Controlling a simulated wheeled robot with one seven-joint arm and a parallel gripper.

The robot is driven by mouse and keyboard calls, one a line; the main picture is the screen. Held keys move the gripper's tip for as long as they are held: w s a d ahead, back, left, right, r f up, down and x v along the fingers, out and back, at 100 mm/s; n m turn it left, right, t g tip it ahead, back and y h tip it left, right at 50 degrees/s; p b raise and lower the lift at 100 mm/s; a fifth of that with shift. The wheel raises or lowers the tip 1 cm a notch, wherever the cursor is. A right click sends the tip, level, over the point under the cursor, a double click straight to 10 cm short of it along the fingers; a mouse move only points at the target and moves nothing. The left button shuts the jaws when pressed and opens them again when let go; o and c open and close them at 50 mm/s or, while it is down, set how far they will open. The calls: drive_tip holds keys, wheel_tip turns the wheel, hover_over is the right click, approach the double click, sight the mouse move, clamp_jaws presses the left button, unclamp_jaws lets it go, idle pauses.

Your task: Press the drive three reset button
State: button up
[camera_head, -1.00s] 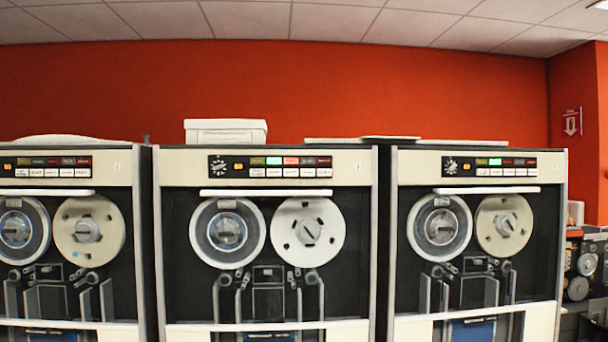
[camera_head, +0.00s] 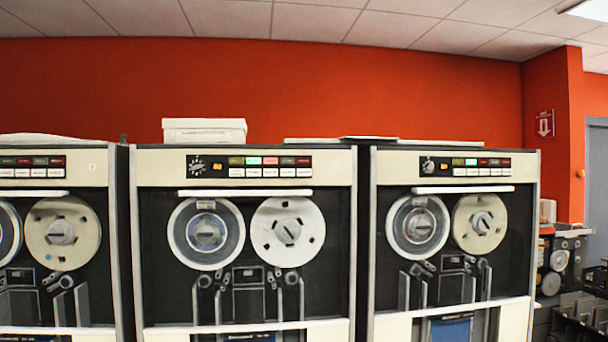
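Three tape drive cabinets stand side by side. The left drive (camera_head: 62,182) is cut off by the picture's left edge. The middle drive (camera_head: 335,180) has a button panel (camera_head: 250,166) with a green and a pinkish-red light lit. The right drive (camera_head: 527,200) has a similar panel (camera_head: 467,166) with one green light lit. Each panel has a row of coloured lights above a row of white buttons. The labels are too small to read, so I cannot tell which button is reset or which drive is number three. My gripper is not in view.
A white box (camera_head: 204,130) sits on top of the middle drive, and flat items (camera_head: 370,138) lie to its right. Other equipment (camera_head: 562,260) stands at the far right, by a grey door (camera_head: 597,180). An orange-red wall (camera_head: 330,90) is behind.

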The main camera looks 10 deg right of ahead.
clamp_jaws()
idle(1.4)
